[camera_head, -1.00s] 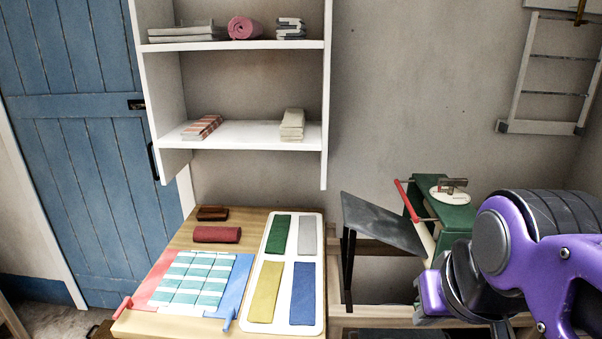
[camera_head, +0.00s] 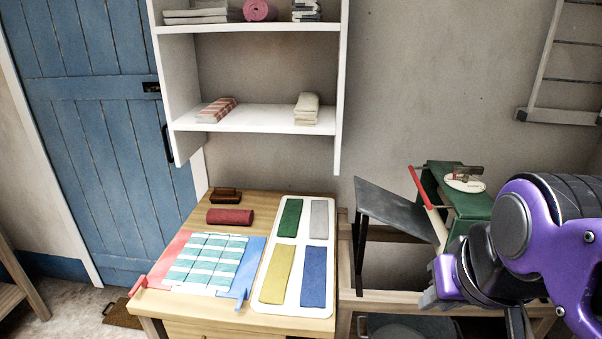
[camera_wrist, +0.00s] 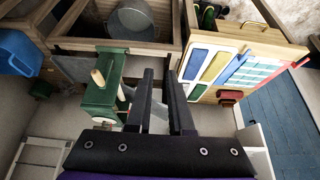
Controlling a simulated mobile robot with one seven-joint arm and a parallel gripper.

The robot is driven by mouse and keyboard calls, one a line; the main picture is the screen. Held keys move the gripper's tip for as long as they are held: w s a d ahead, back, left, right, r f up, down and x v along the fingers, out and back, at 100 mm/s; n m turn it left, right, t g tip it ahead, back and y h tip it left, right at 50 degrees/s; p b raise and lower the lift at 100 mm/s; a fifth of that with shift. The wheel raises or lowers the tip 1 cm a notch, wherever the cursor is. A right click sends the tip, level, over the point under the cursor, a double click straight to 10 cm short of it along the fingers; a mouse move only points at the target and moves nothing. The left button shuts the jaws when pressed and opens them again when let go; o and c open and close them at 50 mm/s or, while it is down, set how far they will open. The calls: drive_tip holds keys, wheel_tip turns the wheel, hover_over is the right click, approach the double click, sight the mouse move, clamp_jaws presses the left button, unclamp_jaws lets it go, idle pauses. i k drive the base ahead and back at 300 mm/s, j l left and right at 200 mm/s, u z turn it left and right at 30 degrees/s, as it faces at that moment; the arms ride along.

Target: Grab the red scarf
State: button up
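A dark red rolled cloth (camera_head: 230,216), the likely red scarf, lies on the wooden table (camera_head: 180,327) near its back left, in front of a brown brush-like block (camera_head: 225,195). It also shows small in the wrist view (camera_wrist: 231,94), right of my fingers. My gripper (camera_wrist: 160,72) is open and empty in the wrist view, with a gap between its dark fingers. It is well apart from the cloth. In the head view my purple arm is at the right, and my fingertips cannot be made out.
A white tray (camera_head: 260,309) with green, grey, yellow and blue cloths lies right of a teal checked cloth (camera_head: 208,262). A dark slanted board (camera_head: 400,217) and a green machine (camera_head: 470,205) stand between table and arm. White shelves (camera_head: 262,121) hang above the table.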

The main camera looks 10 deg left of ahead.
sight(213, 216)
drive_tip(key=k+j+u, duration=0.25)
drive_tip(key=u, duration=0.3)
drive_tip(key=j+z, duration=0.1)
drive_tip(key=j, duration=0.8)
drive_tip(key=j+z, duration=0.25)
drive_tip(key=j, duration=0.35)
drive_tip(key=j+z, duration=0.2)
drive_tip(key=j, duration=0.45)
drive_tip(key=j+z, duration=0.25)
drive_tip(key=j, duration=0.4)
drive_tip(key=k+j+z, duration=0.1)
drive_tip(key=j+z, duration=0.15)
drive_tip(key=j, duration=0.35)
drive_tip(key=j+z, duration=0.35)
drive_tip(key=k+j+z, duration=0.15)
drive_tip(key=j+z, duration=0.95)
drive_tip(key=i+j+z, duration=0.1)
drive_tip(key=j+z, duration=0.45)
drive_tip(key=j, duration=0.2)
